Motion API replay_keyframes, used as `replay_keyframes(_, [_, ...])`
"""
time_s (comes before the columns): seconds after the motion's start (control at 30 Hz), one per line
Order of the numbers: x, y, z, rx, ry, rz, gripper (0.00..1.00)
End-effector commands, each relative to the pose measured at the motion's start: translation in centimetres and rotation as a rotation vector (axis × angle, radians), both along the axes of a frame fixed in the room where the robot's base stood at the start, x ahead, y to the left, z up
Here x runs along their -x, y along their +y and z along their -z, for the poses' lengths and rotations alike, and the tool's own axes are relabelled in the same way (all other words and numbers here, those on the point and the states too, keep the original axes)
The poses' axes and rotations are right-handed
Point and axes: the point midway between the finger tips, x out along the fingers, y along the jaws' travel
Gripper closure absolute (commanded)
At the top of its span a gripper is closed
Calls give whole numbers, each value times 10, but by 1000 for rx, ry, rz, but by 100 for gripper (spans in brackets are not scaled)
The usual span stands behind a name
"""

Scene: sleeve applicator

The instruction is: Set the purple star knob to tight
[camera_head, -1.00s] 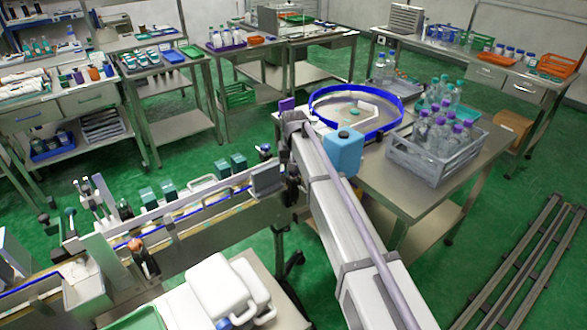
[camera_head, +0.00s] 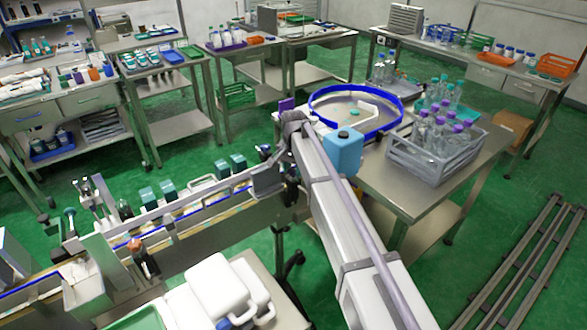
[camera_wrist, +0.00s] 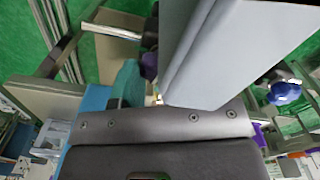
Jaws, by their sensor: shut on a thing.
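My gripper (camera_head: 267,180) is at the rail end of the filling line in the head view, beside the long conveyor. In the wrist view a small purple patch (camera_wrist: 149,66) shows by the fingertips; it looks like the purple star knob, mostly hidden by my gripper and a wide grey plate. My gripper is shut on it. The knob's pointer and any tight marking cannot be seen. A dark blue knob (camera_wrist: 285,92) stands apart at the right of the wrist view; it also shows just behind my gripper in the head view (camera_head: 265,150).
A round blue-rimmed turntable (camera_head: 385,130) and a crate of bottles (camera_head: 440,165) stand on the table at right. White jugs (camera_head: 218,285) are in front.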

Motion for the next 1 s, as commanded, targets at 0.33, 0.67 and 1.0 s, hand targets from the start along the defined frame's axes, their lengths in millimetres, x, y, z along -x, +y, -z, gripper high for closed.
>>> replay_keyframes(0.33, [1, 0, 0, 1, 1, 4, 85])
replay_keyframes(0.67, [0, 0, 0, 0, 0, 4, 36])
replay_keyframes(1.0, [0, 0, -12, 0, 0, 4, 36])
